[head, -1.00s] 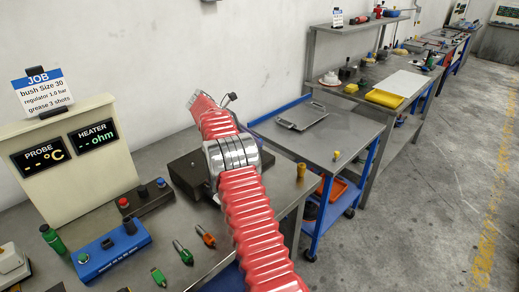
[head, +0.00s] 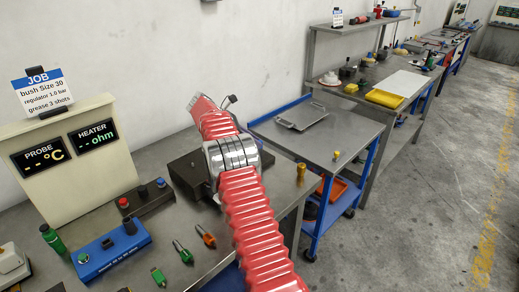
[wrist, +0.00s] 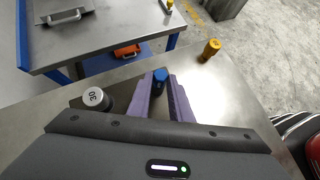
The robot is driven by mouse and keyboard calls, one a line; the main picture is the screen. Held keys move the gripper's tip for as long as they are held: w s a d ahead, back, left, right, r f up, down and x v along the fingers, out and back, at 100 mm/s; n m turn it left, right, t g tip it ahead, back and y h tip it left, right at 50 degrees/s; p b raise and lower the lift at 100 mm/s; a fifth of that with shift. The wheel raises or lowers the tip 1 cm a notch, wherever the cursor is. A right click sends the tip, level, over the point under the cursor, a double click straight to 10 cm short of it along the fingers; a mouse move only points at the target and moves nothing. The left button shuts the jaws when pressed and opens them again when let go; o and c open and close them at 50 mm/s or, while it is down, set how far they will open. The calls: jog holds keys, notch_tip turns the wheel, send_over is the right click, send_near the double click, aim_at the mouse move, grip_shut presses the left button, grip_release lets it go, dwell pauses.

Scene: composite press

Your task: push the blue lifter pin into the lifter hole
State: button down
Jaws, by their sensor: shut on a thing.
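In the wrist view, my gripper (wrist: 168,98) has purple fingers and is shut on the blue lifter pin (wrist: 160,76). The pin's blue top and darker lower part show between the fingertips. A dark block (wrist: 75,103) lies under and beside the gripper; part of it shows in the head view (head: 186,173) behind my arm. I cannot see the lifter hole or the pin's lower end, so I cannot tell whether the pin is in the hole. In the head view my arm hides the gripper and pin.
A silver cylinder marked 30 (wrist: 94,97) stands left of the fingers. A brass-yellow cylinder (wrist: 209,49) stands near the bench edge, also in the head view (head: 301,173). A blue box (head: 112,248), a button box (head: 144,199) and several coloured tools lie left. A trolley (head: 318,135) stands beyond.

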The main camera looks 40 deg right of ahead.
jog(key=shift+f, duration=0.15)
jog(key=c, duration=1.5)
grip_release()
jog(key=v, duration=1.3)
jog(key=shift+w+a+r, duration=0.15)
jog(key=shift+a+r, duration=0.05)
